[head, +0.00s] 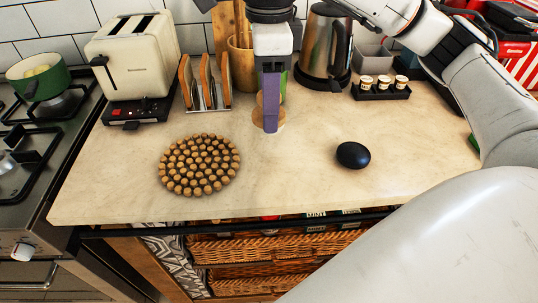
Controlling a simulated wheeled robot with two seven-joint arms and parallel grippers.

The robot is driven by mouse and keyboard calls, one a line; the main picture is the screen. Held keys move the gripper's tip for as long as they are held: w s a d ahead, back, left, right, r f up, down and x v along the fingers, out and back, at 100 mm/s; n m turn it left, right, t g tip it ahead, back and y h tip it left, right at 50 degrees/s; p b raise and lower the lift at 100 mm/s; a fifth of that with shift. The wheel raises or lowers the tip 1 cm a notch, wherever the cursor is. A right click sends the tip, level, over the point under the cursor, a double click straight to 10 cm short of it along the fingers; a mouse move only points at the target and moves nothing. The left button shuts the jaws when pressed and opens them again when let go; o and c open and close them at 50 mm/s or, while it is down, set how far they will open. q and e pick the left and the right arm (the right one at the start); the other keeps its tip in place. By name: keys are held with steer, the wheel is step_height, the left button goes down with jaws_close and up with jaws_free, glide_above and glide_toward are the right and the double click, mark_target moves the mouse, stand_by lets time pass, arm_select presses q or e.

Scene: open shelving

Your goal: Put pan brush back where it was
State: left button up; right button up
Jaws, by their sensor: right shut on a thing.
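My right gripper (270,122) points straight down over the back middle of the counter. Its arm comes in from the right. It is shut on a small tan wooden thing (259,112), which looks like the pan brush. The purple finger hides most of it, so its bristles and exact shape cannot be made out. A round light-brown part shows low around the fingertip, at or just above the counter (300,185); I cannot tell whether it touches. My left gripper is not in view.
A toaster (135,55), wooden rack (206,83), wooden utensil holder (241,55) and kettle (325,45) stand behind. A round cork trivet (200,164) and black oval object (352,155) lie in front. Small jars (383,84) stand right. The counter's front middle is clear.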

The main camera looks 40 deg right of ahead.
step_height(320, 180, down, 9)
steer(key=shift+f, duration=0.1)
stand_by(0.3)
steer(key=shift+f+b, duration=0.2)
steer(key=shift+b, duration=0.1)
steer(key=o, duration=1)
step_height(320, 180, up, 12)
steer(key=shift+r+p, duration=0.25)
steer(key=shift+p, duration=0.6)
